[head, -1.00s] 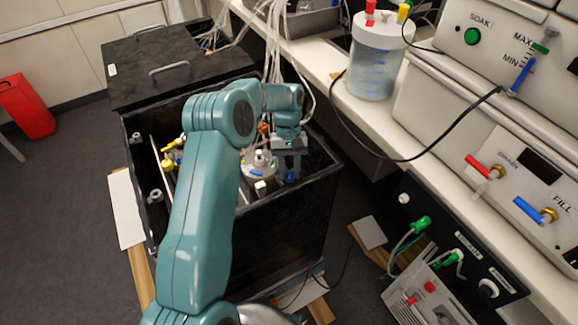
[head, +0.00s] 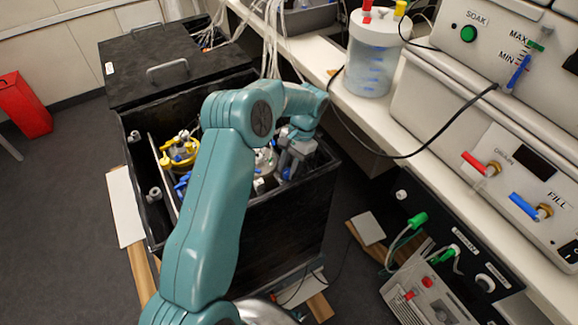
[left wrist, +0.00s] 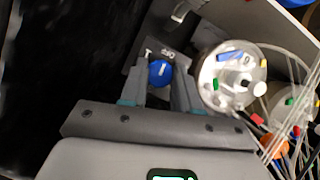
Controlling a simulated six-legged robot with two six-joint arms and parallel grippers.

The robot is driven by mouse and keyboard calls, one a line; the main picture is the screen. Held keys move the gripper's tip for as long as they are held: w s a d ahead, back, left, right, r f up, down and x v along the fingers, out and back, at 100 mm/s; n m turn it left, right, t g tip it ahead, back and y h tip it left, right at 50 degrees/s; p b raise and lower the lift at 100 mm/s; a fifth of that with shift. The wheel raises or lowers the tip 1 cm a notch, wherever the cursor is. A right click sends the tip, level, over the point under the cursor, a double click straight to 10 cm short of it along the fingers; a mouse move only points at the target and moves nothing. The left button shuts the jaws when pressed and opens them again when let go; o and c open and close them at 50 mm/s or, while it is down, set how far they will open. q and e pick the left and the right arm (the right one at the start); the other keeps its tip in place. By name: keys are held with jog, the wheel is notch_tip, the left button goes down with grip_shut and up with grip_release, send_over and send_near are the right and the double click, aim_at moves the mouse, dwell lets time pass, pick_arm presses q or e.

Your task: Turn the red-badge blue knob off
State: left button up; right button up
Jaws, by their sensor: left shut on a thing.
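The blue knob (left wrist: 160,72) sits between the two finger pads of my left gripper (left wrist: 160,84) in the left wrist view. The fingers close on it from both sides. It has a small white mark on its face. No red badge can be made out. In the head view my left gripper (head: 290,160) reaches down into the right end of the black box, and a bit of the blue knob (head: 286,173) shows below its fingers. My right gripper is out of view.
The open black box (head: 285,225) has a raised wall around the gripper. A clear-lidded vessel (left wrist: 228,78) stands right beside the fingers in the left wrist view, with tubes nearby. A yellow-topped vessel (head: 180,150) stands further left in the box. A bench with a bottle (head: 374,58) runs along the right.

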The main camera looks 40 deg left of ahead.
pick_arm(q)
jog(key=shift+w+m, duration=0.1)
jog(key=shift+m, duration=0.4)
jog(key=o, duration=1.1)
jog(key=shift+c, duration=0.2)
jog(key=shift+r, duration=0.1)
jog(key=p+v, duration=0.3)
jog(key=v, duration=1.3)
jog(key=shift+d, duration=0.25)
jog(key=shift+r, duration=0.1)
